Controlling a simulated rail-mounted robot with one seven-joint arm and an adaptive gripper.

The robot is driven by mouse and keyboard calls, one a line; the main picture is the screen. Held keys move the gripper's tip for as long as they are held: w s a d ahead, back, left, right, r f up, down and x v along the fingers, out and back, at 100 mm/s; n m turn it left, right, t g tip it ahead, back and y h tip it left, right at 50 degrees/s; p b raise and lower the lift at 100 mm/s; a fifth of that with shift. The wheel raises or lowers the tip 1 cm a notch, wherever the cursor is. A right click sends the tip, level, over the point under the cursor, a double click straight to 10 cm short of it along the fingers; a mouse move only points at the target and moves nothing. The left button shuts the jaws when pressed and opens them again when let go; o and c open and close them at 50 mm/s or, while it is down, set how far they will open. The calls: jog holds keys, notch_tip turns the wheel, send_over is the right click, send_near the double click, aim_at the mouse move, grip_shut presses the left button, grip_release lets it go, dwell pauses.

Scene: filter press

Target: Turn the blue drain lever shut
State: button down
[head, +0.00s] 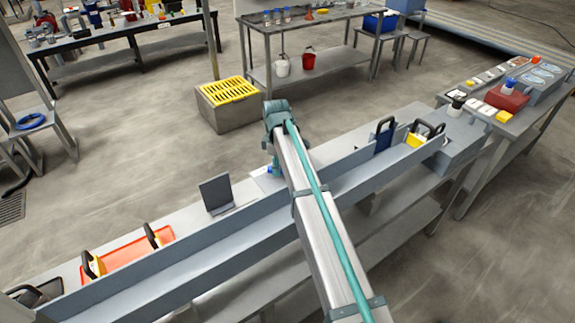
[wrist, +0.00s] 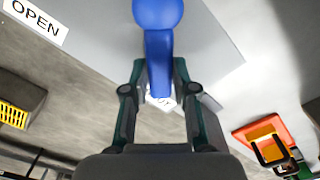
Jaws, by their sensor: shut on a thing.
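The blue drain lever (wrist: 158,45) is in the wrist view, with a round hub at the top edge and its bar pointing down the picture. My gripper (wrist: 159,72) has one finger on each side of the bar and is shut on it. An OPEN label (wrist: 36,18) shows at the upper left. A second white label (wrist: 162,102) lies behind the bar's end, mostly hidden, so its word is only partly readable. In the head view, a small bit of blue (head: 269,170) shows beside my arm, which hides most of the gripper and lever.
A long grey trough (head: 190,265) runs along the bench under my arm. An upright dark panel (head: 216,194) stands left of the arm. An orange tray (head: 125,255) with black-handled pieces lies at the left. A yellow-grated box (head: 230,90) stands on the floor behind.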

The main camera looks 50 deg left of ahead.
jog(key=c, duration=0.9)
grip_release()
jog(key=shift+r, duration=0.15)
notch_tip(320, 180, up, 12)
jog(key=shift+f, duration=0.15)
